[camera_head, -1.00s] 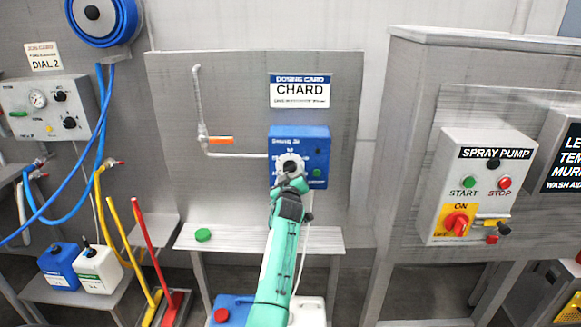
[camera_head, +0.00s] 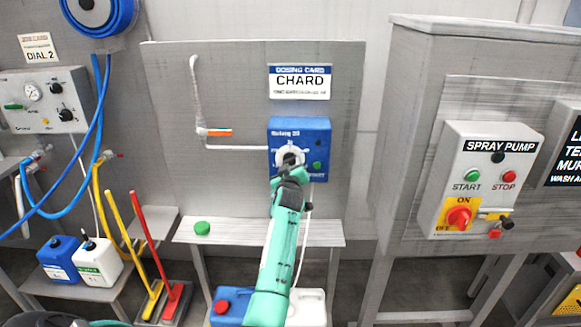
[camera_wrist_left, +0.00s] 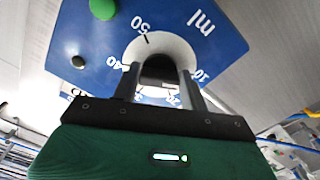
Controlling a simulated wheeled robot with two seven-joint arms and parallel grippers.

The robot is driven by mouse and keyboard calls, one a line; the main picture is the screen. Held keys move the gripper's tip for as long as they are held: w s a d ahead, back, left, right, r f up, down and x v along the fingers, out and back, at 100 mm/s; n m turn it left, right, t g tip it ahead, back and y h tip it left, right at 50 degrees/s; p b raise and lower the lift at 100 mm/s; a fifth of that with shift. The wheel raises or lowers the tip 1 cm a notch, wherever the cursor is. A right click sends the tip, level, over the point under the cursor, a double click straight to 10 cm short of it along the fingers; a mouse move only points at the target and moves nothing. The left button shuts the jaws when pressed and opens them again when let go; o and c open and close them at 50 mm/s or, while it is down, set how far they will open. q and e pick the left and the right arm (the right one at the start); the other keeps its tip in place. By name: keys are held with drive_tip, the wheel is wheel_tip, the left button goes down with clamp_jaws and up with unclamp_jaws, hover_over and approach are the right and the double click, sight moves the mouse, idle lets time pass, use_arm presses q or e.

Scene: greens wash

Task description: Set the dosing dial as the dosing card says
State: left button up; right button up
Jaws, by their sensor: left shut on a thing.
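In the left wrist view, the fingers (camera_wrist_left: 160,80) straddle the white dial (camera_wrist_left: 178,46), ringed by printed 10, 20, 40, 50 and "ml". A dark mark on the dial's rim lies close to the 50. The dosing card (camera_head: 300,83) above reads "CHARD"; its small lower line is too small to read. My right gripper is not in view.
A shelf (camera_head: 260,232) below holds a green cap (camera_head: 202,228). A pipe with an orange-handled valve (camera_head: 219,132) is left of the box. A spray pump box (camera_head: 485,180) stands at right, a gauge box (camera_head: 45,103) at far left. Canisters stand below.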

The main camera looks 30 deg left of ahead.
use_arm(q)
drive_tip(key=shift+s+a+m+b, duration=0.15)
drive_tip(key=shift+m+b, duration=0.35)
drive_tip(key=shift+m, duration=2.35)
drive_tip(key=shift+a+m+b, duration=0.1)
drive_tip(key=shift+m+b, duration=0.4)
drive_tip(key=shift+m, duration=2.65)
drive_tip(key=o, duration=1)
